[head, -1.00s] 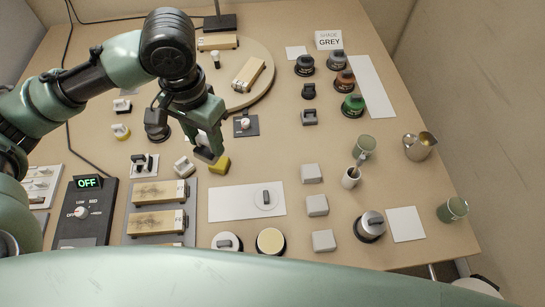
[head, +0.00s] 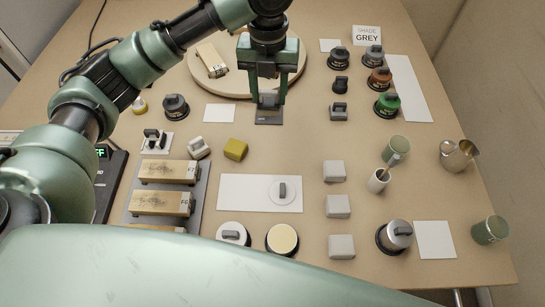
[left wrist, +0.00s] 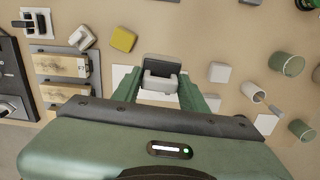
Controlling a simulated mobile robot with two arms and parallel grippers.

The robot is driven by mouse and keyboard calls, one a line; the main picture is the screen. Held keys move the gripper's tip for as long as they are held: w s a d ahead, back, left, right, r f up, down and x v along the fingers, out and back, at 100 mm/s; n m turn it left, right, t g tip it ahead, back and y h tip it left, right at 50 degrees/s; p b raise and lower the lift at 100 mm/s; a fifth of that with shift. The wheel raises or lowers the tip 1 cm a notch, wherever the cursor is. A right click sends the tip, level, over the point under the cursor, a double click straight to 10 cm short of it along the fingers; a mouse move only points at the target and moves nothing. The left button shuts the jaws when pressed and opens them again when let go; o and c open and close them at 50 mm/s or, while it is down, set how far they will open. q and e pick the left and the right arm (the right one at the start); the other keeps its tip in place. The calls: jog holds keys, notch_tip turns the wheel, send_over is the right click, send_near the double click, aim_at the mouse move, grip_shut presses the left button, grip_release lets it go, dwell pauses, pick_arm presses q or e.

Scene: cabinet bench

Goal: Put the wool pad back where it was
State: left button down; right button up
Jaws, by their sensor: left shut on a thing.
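My left gripper (head: 268,100) points down at the back middle of the bench, just in front of the round board. It is shut on a small grey handled block (left wrist: 160,78), seen between the fingers in the left wrist view. This may be the wool pad, but no label shows. In the head view the block is mostly hidden by the fingers. A dark square plate (head: 268,119) lies right under the gripper; I cannot tell whether the block touches it. My right gripper is not in view.
A yellow block (head: 235,149) and a pale handled block (head: 199,148) stand in front and to the left. A blank white card (head: 219,113) lies left of the gripper. The round board (head: 300,72) is behind. Handled pots (head: 387,105) stand to the right.

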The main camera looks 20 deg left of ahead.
pick_arm(q)
jog(key=m, duration=0.2)
jog(key=w+f+m, duration=0.1)
jog(key=shift+d+m+b, duration=0.25)
jog(key=shift+m+b, duration=0.05)
jog(key=shift+f, duration=0.35)
notch_tip(320, 180, down, 19)
jog(key=shift+f+p, duration=0.1)
jog(key=shift+p, duration=0.2)
jog(key=c, duration=0.8)
grip_release()
jog(key=shift+f, duration=0.1)
notch_tip(320, 180, up, 12)
jog(key=shift+r, duration=0.2)
